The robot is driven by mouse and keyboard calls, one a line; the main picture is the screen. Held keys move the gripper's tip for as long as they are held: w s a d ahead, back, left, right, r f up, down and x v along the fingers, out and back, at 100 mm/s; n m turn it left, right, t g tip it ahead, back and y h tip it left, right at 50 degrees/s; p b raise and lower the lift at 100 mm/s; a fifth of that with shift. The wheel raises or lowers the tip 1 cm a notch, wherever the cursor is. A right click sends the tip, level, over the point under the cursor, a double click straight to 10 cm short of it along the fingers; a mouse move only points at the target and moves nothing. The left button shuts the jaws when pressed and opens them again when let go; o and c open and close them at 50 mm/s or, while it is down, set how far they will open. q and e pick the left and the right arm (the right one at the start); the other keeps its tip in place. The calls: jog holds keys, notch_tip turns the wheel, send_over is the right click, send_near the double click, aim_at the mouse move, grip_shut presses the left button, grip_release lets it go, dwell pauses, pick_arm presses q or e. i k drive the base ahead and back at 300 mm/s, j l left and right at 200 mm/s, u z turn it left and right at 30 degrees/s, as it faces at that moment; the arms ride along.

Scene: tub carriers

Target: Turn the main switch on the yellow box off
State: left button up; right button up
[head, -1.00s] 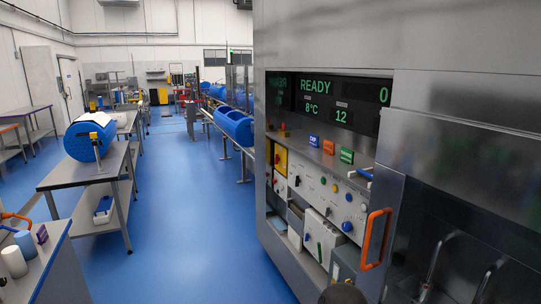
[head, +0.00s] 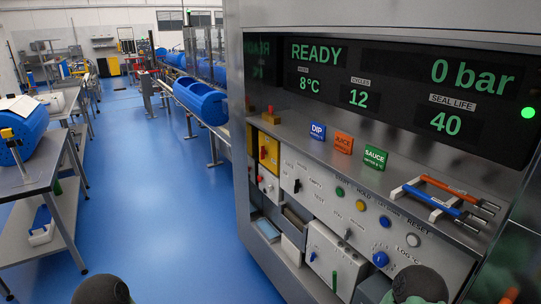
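The yellow box (head: 270,146) is on the left end of the machine's control panel in the head view. A small red switch knob (head: 263,153) is on its face. The knob is too small for me to read its position. Nothing of mine touches the box. Dark rounded parts of my arms show at the bottom edge, well apart from the box. Neither gripper's fingers are in view.
The panel (head: 350,215) carries several knobs and buttons. On the ledge above stand three signs and orange- and blue-handled tools (head: 440,200). The blue floor (head: 165,200) is clear left of the machine. A table (head: 40,175) stands at far left.

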aim_at(263, 152)
jog(key=i+j+z, duration=0.4)
jog(key=i+j, duration=0.25)
jog(key=i+j+z, duration=0.35)
jog(key=i+j, duration=0.4)
jog(key=j, duration=0.2)
